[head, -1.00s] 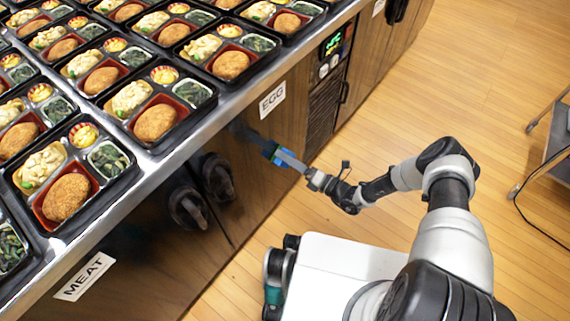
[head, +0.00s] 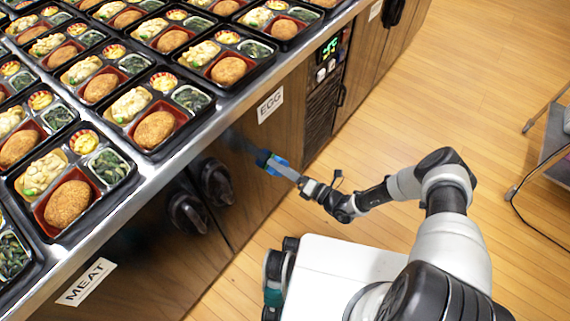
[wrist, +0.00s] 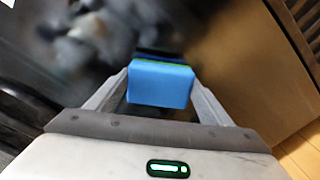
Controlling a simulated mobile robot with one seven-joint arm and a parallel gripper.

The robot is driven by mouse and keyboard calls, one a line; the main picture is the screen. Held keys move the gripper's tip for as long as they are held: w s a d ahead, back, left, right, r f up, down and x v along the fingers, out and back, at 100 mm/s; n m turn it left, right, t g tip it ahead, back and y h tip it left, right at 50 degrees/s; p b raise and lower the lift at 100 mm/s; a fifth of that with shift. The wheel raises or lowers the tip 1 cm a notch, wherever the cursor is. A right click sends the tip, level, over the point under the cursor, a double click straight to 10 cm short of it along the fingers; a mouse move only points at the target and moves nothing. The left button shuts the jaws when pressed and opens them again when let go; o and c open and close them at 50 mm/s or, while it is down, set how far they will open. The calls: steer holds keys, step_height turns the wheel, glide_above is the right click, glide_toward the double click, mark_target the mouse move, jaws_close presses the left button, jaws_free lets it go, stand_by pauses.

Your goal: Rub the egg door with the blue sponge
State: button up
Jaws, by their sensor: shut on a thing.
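The egg door (head: 265,155) is the brown wood-look cabinet front under the white EGG label (head: 270,106). A dark smudge lies on it around the spot ahead of my gripper. My gripper (head: 277,163) is shut on the blue sponge (head: 263,158), whose far side faces the door. In the wrist view the blue sponge (wrist: 160,84) sits between the two fingers, with a thin green layer and a dark edge at its far side. Blurred dark and grey shapes fill the view beyond it. I cannot tell whether the sponge touches the door.
Bento trays (head: 152,128) cover the counter above. Two dark handles (head: 216,182) stick out left of my gripper. The meat door bears a MEAT label (head: 86,281). A control panel (head: 327,58) is to the right. A cart (head: 556,150) stands at the far right; wooden floor between is clear.

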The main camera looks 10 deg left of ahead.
steer(key=shift+s+a+r, duration=0.15)
steer(key=shift+s+a, duration=0.25)
steer(key=shift+s, duration=0.05)
steer(key=v, duration=0.6)
steer(key=shift+w+d, duration=0.2)
steer(key=shift+w, duration=0.05)
steer(key=shift+v, duration=1.5)
steer(key=shift+w, duration=0.1)
